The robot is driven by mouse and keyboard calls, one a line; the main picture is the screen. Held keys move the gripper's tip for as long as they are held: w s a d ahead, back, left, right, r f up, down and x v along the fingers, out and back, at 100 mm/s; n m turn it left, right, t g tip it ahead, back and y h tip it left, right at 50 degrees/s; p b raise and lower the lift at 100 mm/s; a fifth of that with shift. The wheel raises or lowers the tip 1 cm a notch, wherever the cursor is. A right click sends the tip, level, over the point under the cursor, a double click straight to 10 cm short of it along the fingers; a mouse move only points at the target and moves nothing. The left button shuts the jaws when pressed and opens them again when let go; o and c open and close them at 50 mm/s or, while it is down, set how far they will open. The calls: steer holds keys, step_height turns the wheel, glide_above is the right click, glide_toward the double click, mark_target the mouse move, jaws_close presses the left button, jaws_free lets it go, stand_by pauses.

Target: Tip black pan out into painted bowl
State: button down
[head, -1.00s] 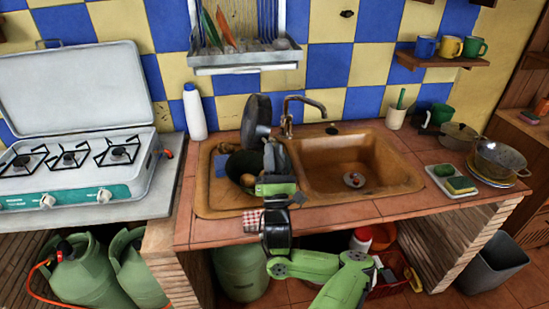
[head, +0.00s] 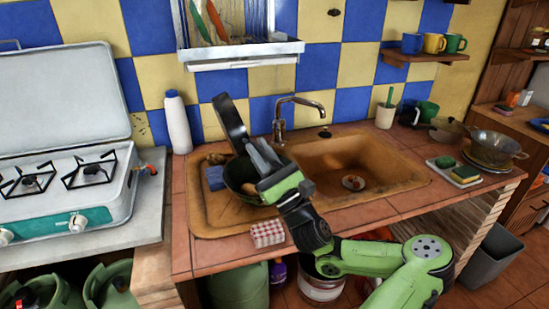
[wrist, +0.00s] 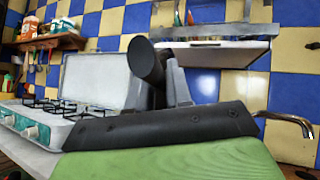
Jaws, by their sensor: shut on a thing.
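The black pan (head: 231,122) is held on edge above the left side of the sink unit, its top leaning left. My gripper (head: 263,157) is shut on its handle, just below and right of the pan. In the wrist view the round end of the black pan's handle (wrist: 146,58) sticks up between the grey fingers of my gripper (wrist: 166,85). A dark green bowl (head: 235,180), apparently the painted bowl, stands on the drainer below the pan. My gripper hides its right part. I cannot tell what is inside the pan or bowl.
A blue block (head: 214,178) and a brownish item (head: 216,158) lie beside the bowl. The faucet (head: 279,118) and sink basin (head: 350,165) are to the right. A checkered box (head: 267,234) stands in front; a white bottle (head: 177,122) stands behind left. A dish rack (head: 244,54) hangs above.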

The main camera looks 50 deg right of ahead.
steer(key=w+a+f+n+g+y+p, duration=0.2)
steer(key=a+n+g+y+p, duration=0.1)
steer(key=n, duration=0.6)
steer(key=w+a+f+n+g+y+p, duration=0.2)
steer(key=a+n+g+y, duration=0.3)
steer(key=n, duration=0.3)
steer(key=shift+w+a+f+n+g+p, duration=0.25)
steer(key=shift+w+f+n+g+p, duration=0.15)
steer(key=shift+g, duration=0.4)
steer(key=shift+s, duration=0.1)
